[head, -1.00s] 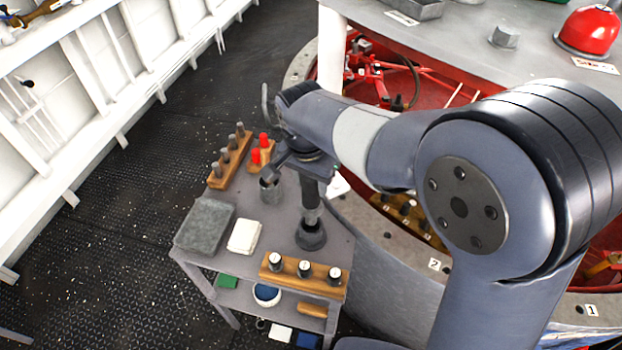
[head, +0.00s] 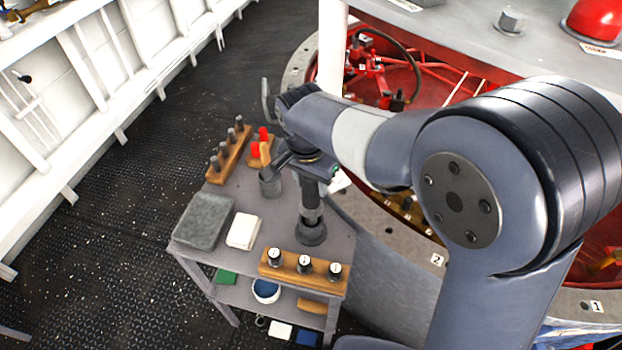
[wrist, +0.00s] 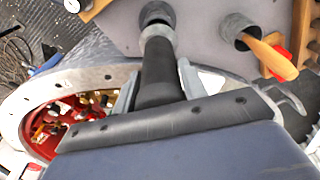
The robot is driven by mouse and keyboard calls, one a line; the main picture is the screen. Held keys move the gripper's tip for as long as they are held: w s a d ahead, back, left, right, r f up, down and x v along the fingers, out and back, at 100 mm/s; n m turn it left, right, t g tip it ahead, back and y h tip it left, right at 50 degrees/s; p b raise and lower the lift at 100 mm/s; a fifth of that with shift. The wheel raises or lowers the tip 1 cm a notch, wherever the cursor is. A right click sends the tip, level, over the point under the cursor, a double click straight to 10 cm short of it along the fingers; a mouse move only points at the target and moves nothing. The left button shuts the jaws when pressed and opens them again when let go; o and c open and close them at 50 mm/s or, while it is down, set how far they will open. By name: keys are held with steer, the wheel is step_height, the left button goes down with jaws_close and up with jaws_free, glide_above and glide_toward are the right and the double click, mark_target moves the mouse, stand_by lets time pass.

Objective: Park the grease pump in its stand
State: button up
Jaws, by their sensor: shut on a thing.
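My gripper (head: 309,172) is shut on the grease pump (head: 309,194), a dark cylinder with a grey collar at its lower end. It hangs roughly upright over the cart top. The stand (head: 312,233), a short round dark socket, is on the cart top directly below the pump. In the wrist view, the pump (wrist: 160,75) runs between the fingers and its collar (wrist: 158,33) reaches the near rim of the stand (wrist: 155,12). The stand's dark opening shows just beyond it. I cannot tell whether the end is inside or just above the socket.
A grey cup (head: 270,183) with a wooden-handled tool stands left of the pump. A wooden block with several gauges (head: 303,268) lies in front. A grey box (head: 205,220), white cloth (head: 243,231) and wooden racks (head: 230,155) fill the left. A red-lined round opening (head: 430,75) lies behind.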

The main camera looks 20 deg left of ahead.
steer(key=shift+f+b, duration=1.65)
steer(key=shift+f, duration=0.75)
steer(key=o, duration=1.1)
steer(key=shift+r, duration=0.1)
steer(key=r, duration=0.7)
steer(key=s+r, duration=0.1)
steer(key=r, duration=0.2)
steer(key=shift+s+a+r+b, duration=0.1)
steer(key=shift+r+b, duration=0.15)
steer(key=shift+b, duration=0.05)
